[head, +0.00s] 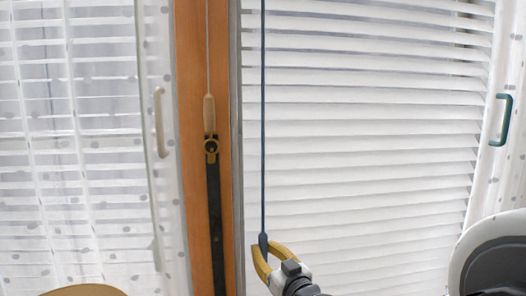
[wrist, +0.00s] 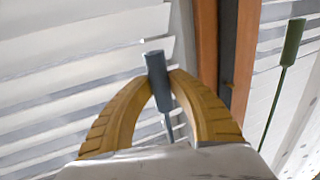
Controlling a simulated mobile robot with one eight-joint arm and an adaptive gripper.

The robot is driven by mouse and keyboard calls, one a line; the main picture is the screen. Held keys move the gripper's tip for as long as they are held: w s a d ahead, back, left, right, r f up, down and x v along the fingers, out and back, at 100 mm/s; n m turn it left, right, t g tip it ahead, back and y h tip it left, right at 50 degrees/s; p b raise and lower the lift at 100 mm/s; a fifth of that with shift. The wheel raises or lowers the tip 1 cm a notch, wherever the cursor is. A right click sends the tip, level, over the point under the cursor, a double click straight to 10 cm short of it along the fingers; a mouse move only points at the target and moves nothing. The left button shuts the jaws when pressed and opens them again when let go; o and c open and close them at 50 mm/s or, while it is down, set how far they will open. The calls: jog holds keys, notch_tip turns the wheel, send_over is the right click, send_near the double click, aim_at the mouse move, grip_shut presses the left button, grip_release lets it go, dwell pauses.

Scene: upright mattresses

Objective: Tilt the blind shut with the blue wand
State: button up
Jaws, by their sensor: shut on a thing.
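The blue wand (head: 263,120) hangs as a thin dark blue rod in front of the white blind (head: 370,120), near its left edge. Its thicker lower end also shows in the wrist view (wrist: 155,68). My gripper (head: 264,246) has yellow fingers and is shut on that lower end; the fingers also show in the wrist view (wrist: 162,80). In the head view the slats of this blind look nearly closed, with thin grey gaps mostly in the upper part. In the wrist view some grey gaps show between slats.
An orange wooden post (head: 188,110) stands left of the blind, with a cord and wooden tassel (head: 209,114) before it. Another blind (head: 100,150) with open slats hangs left, behind a dotted sheer curtain. A green handle (head: 502,119) is at right. A green rod (wrist: 292,42) shows in the wrist view.

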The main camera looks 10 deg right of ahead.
jog(key=n+y, duration=0.1)
jog(key=g+y, duration=0.1)
jog(key=shift+w+d+n+y+b, duration=0.1)
jog(key=shift+d+n+y+b, duration=0.1)
jog(key=shift+n+y+b, duration=0.15)
jog(key=shift+a+n+g+y, duration=0.1)
jog(key=shift+n+g+y, duration=0.5)
jog(key=shift+n+y, duration=0.2)
jog(key=o, duration=1.5)
jog(key=shift+c, duration=0.2)
jog(key=v, duration=0.7)
